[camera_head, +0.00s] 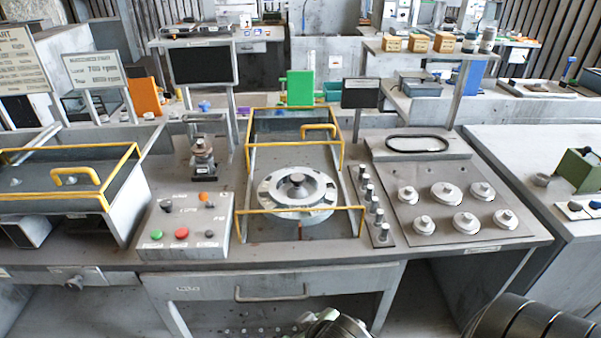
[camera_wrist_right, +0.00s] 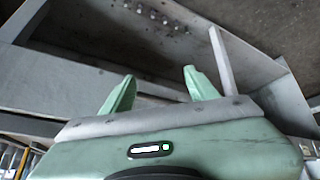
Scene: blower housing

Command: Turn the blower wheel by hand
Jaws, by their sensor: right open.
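The blower wheel (camera_head: 297,188) is a round light-grey metal disc with a raised dark hub and slots around it. It lies flat in an open bay of the workbench, framed by a yellow guard rail (camera_head: 262,211). My right gripper (camera_wrist_right: 158,92) shows in the right wrist view with its two green fingers apart and nothing between them. It faces the lower part of the bench, away from the wheel. Parts of my own arm show at the bottom right of the head view. My left gripper is not seen.
A control box (camera_head: 186,222) with green and red buttons stands left of the wheel. A strip of knobs (camera_head: 376,213) and a panel of round dials (camera_head: 447,200) lie to its right. A drawer handle (camera_head: 272,293) juts from the bench front. A yellow-railed bay (camera_head: 60,206) is at far left.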

